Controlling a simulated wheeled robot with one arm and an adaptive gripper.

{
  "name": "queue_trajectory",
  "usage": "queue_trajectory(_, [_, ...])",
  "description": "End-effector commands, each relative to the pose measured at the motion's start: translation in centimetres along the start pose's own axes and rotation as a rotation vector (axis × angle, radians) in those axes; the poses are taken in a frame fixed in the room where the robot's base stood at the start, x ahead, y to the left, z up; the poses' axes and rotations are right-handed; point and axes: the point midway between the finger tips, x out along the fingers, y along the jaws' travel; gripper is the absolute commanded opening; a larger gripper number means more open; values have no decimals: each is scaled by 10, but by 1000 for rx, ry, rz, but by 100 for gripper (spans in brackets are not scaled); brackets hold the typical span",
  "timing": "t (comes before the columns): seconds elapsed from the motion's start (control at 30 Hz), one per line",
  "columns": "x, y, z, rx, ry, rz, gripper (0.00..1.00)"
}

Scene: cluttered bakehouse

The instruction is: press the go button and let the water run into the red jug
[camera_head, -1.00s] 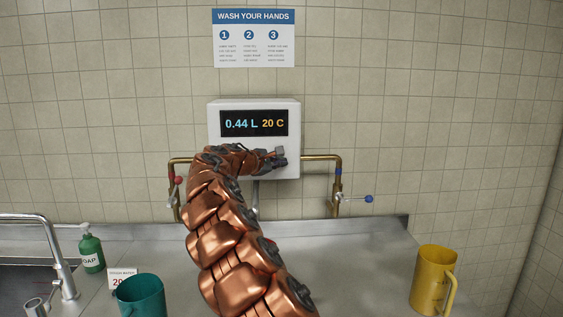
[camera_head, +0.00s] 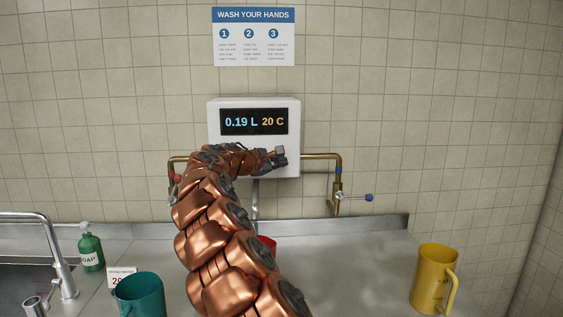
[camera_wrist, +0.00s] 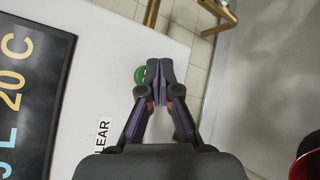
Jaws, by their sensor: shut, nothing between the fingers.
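The white water dispenser (camera_head: 297,112) hangs on the wall, its display (camera_head: 254,122) reading 0.19 L and 20 C. My gripper (camera_head: 280,157) is shut and empty at the lower right of its front. In the wrist view the fingertips (camera_wrist: 160,72) overlap a green button (camera_wrist: 139,75), which is partly hidden; whether they touch it I cannot tell. A CLEAR label (camera_wrist: 103,137) shows nearby. The red jug (camera_head: 268,243) stands below the spout (camera_head: 256,196), mostly hidden by my arm; its rim also shows in the wrist view (camera_wrist: 306,160). The water stream is not clearly visible.
A yellow jug (camera_head: 433,280) stands right on the steel counter (camera_head: 365,250), a teal jug (camera_head: 140,296) at front left. A soap bottle (camera_head: 90,248) and sink tap (camera_head: 55,255) are further left. Brass pipes with red (camera_head: 175,178) and blue (camera_head: 369,198) valves flank the dispenser.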

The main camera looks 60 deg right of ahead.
Motion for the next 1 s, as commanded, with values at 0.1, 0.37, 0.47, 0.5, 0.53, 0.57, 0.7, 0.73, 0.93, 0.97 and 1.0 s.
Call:
queue_trajectory(0.1, [0,0,0,-1,0,-1,0])
queue_trajectory(0.37, [-6,-6,4,-4,-3,-2,0])
queue_trajectory(0.47, [-12,-11,8,-4,-4,-2,0])
queue_trajectory(0.5, [-15,-12,11,-3,-4,-1,0])
queue_trajectory(0.53, [-16,-13,12,-2,-4,-1,0])
queue_trajectory(0.57, [-18,-14,14,-1,-4,-1,0])
queue_trajectory(0.7, [-25,-20,18,-4,-2,-2,0])
queue_trajectory(0.73, [-27,-21,19,-3,-2,-1,0])
queue_trajectory(0.93, [-35,-26,26,-1,-2,0,0])
queue_trajectory(0.97, [-35,-26,26,-1,-2,-1,0])
queue_trajectory(1.0, [-35,-26,26,-1,-1,-1,0])
